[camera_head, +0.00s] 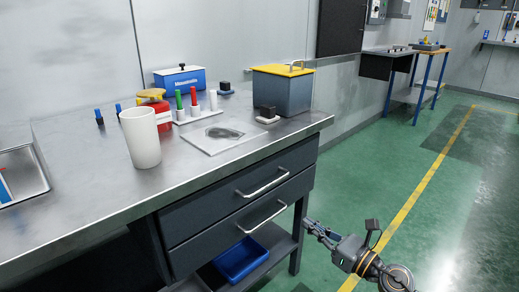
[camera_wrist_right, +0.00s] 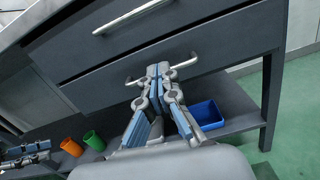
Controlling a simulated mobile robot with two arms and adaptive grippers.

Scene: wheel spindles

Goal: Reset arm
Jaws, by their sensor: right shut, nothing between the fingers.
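My right gripper (camera_head: 318,229) is low in the head view, beside the right end of the workbench and below the worktop. In the right wrist view my right gripper (camera_wrist_right: 158,72) is shut and empty, its fingertips together in front of the lower drawer's handle (camera_wrist_right: 182,66). I cannot tell whether they touch the handle. A dark jointed part (camera_wrist_right: 28,152) at the lower left of the wrist view looks like my left gripper; its fingers are too small to read. It does not show in the head view.
The workbench (camera_head: 90,190) holds a white cup (camera_head: 141,138), a red container (camera_head: 155,108), a marker rack (camera_head: 196,108), a blue box (camera_head: 180,79) and a yellow-lidded box (camera_head: 283,90). A blue bin (camera_head: 240,259) sits on the lower shelf. Green floor (camera_head: 440,220) at right is clear.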

